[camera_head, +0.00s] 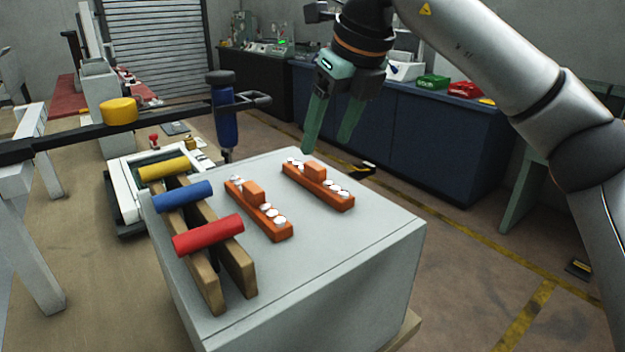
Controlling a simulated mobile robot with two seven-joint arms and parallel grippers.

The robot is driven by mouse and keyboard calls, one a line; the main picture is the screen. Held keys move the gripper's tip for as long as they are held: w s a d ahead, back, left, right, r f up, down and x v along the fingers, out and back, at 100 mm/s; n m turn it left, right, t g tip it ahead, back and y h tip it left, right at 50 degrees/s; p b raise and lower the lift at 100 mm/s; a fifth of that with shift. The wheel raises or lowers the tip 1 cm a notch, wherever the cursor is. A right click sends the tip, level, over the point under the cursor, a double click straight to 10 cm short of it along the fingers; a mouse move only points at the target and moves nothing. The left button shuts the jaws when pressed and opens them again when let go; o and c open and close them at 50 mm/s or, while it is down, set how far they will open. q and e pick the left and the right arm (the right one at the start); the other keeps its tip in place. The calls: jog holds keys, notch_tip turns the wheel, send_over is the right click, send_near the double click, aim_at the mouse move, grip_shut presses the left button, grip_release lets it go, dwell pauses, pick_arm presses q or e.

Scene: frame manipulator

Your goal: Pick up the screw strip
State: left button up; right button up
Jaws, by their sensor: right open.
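Two orange screw strips with white round screw heads lie on top of the grey block. The right strip (318,187) is nearer my right gripper, and the left strip (260,211) lies beside it, nearer the wooden rack. Each strip has a raised orange piece in its middle. My right gripper (327,147) has green fingers that point down and are spread apart with nothing between them. It hangs above and behind the right strip, not touching it. My left gripper is not in view.
The grey block (330,262) also carries a wooden rack (207,268) with yellow, blue and red rollers. A blue cylindrical tool (225,125) stands behind it, by a dark horizontal bar (60,141). Blue cabinets (425,145) stand farther back. The block's front right top is bare.

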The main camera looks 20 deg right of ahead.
aim_at(316, 165)
jog(key=x, duration=0.8)
jog(key=shift+r, duration=0.1)
grip_shut()
dwell(0.4)
